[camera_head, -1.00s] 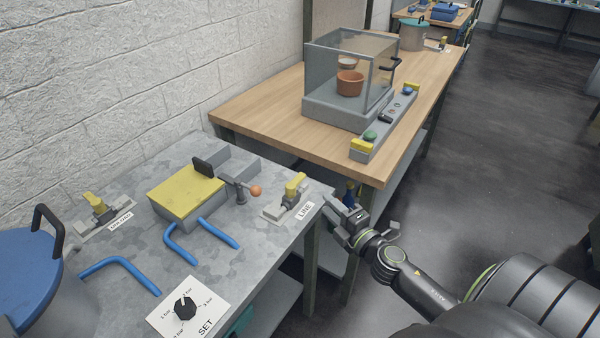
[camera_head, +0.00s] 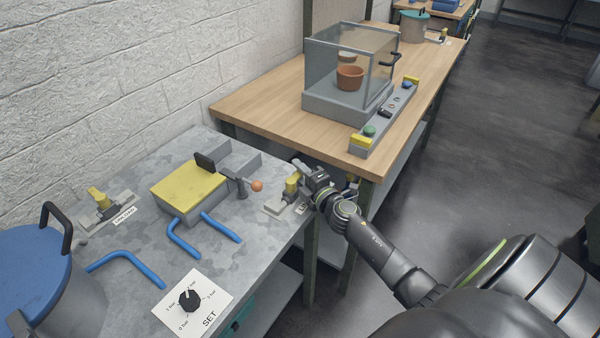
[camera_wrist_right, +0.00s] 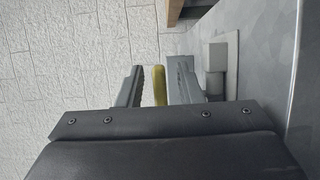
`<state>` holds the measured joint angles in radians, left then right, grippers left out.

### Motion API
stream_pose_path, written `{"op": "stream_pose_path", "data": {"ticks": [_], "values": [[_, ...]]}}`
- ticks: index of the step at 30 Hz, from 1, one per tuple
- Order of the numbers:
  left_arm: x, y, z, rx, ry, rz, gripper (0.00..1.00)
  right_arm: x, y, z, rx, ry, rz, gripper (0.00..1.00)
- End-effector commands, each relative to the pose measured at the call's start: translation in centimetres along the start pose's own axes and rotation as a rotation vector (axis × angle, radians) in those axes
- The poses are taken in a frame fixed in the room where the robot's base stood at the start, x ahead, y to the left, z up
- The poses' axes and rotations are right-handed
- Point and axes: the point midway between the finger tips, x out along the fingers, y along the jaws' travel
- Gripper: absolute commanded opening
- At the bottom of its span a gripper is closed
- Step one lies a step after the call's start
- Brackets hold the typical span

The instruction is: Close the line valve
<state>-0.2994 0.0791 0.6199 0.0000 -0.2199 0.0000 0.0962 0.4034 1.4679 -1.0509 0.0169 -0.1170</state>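The line valve has a yellow handle (camera_head: 291,186) on a grey body and pale base plate (camera_head: 272,209), at the right edge of the grey bench (camera_head: 130,235). Its label is mostly hidden behind my right gripper (camera_head: 306,178). In the right wrist view, the yellow handle (camera_wrist_right: 159,86) stands between the two fingers of my right gripper (camera_wrist_right: 156,85). A gap shows between the handle and the left finger; the right finger is very close to it, and I cannot tell if it touches. The fingers are open. My left gripper is not in view.
A lever with an orange knob (camera_head: 257,186) stands just left of the valve. A yellow-topped box (camera_head: 188,190), blue pipes (camera_head: 130,262), a SET dial (camera_head: 190,299) and a second yellow-handled valve (camera_head: 98,198) share the bench. A wooden table (camera_head: 260,105) is behind.

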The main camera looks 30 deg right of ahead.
Motion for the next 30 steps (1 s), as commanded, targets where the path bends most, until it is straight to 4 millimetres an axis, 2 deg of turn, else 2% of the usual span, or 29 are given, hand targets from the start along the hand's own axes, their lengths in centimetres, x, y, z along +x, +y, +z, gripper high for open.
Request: {"op": "stream_pose_path", "data": {"ticks": [5,13,23,30], "values": [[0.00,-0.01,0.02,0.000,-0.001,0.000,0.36,-0.02,-0.02,0.00,0.000,0.000,0.000,0.33],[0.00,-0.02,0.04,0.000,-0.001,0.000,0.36,-0.04,-0.03,0.01,0.000,0.000,-0.001,0.00],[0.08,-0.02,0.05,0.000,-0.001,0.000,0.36,0.06,-0.07,0.01,-0.002,0.025,-0.001,0.00],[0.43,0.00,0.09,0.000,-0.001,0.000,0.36,0.54,-0.18,-0.15,-0.003,0.145,-0.002,0.00]]}}
